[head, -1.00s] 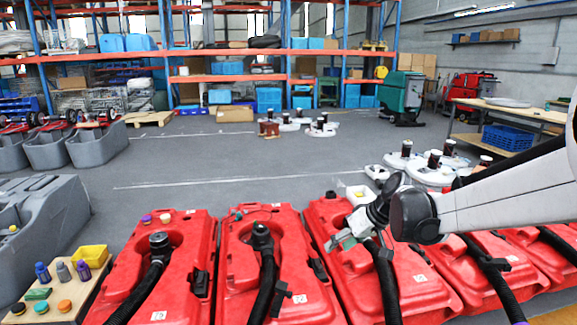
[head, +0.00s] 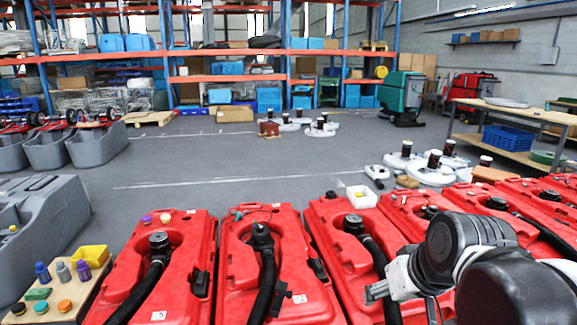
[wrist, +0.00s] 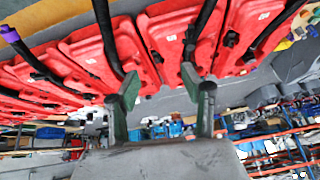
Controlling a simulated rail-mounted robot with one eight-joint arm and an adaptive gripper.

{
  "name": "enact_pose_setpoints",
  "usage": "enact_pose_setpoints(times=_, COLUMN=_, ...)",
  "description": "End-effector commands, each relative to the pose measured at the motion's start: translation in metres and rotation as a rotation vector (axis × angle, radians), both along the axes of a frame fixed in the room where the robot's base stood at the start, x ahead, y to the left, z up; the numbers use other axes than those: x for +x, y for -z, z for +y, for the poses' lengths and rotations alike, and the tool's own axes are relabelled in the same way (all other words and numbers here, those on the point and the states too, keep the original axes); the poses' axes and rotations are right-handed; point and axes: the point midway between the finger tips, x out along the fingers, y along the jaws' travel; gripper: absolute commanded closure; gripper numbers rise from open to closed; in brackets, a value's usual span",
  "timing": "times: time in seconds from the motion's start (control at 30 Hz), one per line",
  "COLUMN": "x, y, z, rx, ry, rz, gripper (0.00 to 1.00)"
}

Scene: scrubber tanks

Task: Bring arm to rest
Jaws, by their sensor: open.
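My arm is folded low at the right of the head view, in front of the red tanks. My gripper (head: 376,292) points left there, partly hidden by my arm, over a red tank (head: 335,245) with a black hose. In the wrist view my gripper (wrist: 161,84) shows two greenish fingers spread apart with nothing between them. The red tanks appear tilted across the top of that view, beyond the fingertips.
A row of red tanks with black hoses fills the front. A small board (head: 70,312) with bottles and a yellow bin (head: 90,254) is at lower left. A grey tank (head: 45,225) stands left. Grey floor (head: 215,160) is open behind.

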Motion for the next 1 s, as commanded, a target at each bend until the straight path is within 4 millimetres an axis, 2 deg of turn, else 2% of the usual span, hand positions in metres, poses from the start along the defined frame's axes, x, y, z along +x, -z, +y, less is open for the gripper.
enact_pose_setpoints(times=0.03, x=-0.013, y=0.003, z=-0.002, rx=-0.009, ry=0.013, rz=-0.008, gripper=0.58)
enact_pose_setpoints(times=0.2, x=-0.041, y=0.010, z=-0.010, rx=-0.032, ry=0.060, rz=-0.034, gripper=0.58)
enact_pose_setpoints(times=0.5, x=-0.074, y=0.021, z=-0.020, rx=-0.060, ry=0.115, rz=-0.073, gripper=0.58)
enact_pose_setpoints(times=0.6, x=-0.071, y=-0.001, z=-0.020, rx=-0.059, ry=0.113, rz=-0.072, gripper=0.58)
enact_pose_setpoints(times=0.87, x=-0.071, y=-0.046, z=-0.020, rx=-0.058, ry=0.113, rz=-0.071, gripper=0.58)
enact_pose_setpoints(times=1.0, x=-0.071, y=-0.079, z=-0.020, rx=-0.058, ry=0.113, rz=-0.071, gripper=0.58)
